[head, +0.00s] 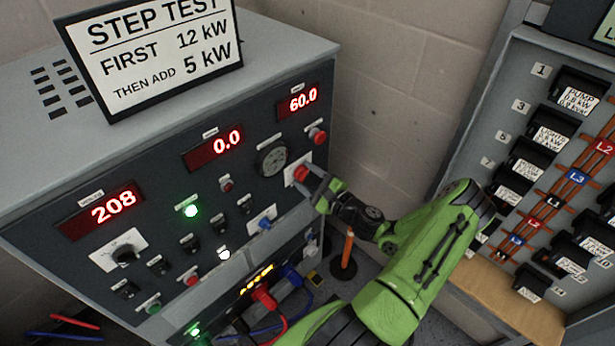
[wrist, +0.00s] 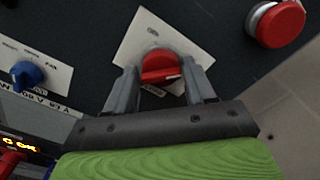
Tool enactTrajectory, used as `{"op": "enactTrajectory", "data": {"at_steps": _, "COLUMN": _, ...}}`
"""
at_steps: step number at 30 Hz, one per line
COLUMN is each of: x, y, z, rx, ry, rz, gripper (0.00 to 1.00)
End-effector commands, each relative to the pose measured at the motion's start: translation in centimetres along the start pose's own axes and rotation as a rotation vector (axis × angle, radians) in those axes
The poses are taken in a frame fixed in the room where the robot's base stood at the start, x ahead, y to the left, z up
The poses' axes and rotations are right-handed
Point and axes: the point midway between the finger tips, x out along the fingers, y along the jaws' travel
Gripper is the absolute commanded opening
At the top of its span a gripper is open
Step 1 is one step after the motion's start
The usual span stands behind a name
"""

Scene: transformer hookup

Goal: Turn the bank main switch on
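The red rotary switch (head: 300,173) sits on a white plate on the dark front panel of the grey cabinet, below the 60.0 display. In the wrist view the red switch (wrist: 160,66) shows a broad grip bar lying nearly crosswise, with a pale mark near its right end. My gripper (head: 313,186) is at the switch. In the wrist view my gripper (wrist: 159,84) is open, with one grey finger on each side of the knob and a gap visible on both sides. The small lettering on the plate is too blurred to read.
A red mushroom button (wrist: 276,23) is close to the right of the switch. A blue knob (wrist: 26,74) is at the left. A lit green lamp (head: 191,211) and several small switches fill the panel. Red and blue plugs (head: 264,297) stick out below. A breaker panel (head: 530,150) stands at right.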

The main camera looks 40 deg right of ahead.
Motion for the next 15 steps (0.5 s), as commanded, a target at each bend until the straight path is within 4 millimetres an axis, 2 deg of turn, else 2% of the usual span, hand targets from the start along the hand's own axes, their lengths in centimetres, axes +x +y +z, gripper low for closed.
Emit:
{"op": "enactTrajectory", "data": {"at_steps": 1, "x": 0.0, "y": 0.0, "z": 0.0, "rx": 0.0, "ry": 0.0, "rz": 0.0, "gripper": 0.63}}
{"op": "enactTrajectory", "data": {"at_steps": 3, "x": 0.0, "y": 0.0, "z": 0.0, "rx": 0.0, "ry": -0.001, "rz": -0.001, "gripper": 0.71}}
{"op": "enactTrajectory", "data": {"at_steps": 11, "x": -0.1, "y": -0.1, "z": 0.0, "rx": -0.001, "ry": -0.001, "rz": -0.002, "gripper": 0.71}}
{"op": "enactTrajectory", "data": {"at_steps": 15, "x": -1.9, "y": -0.1, "z": -0.1, "rx": 0.001, "ry": 0.002, "rz": -0.003, "gripper": 0.71}}
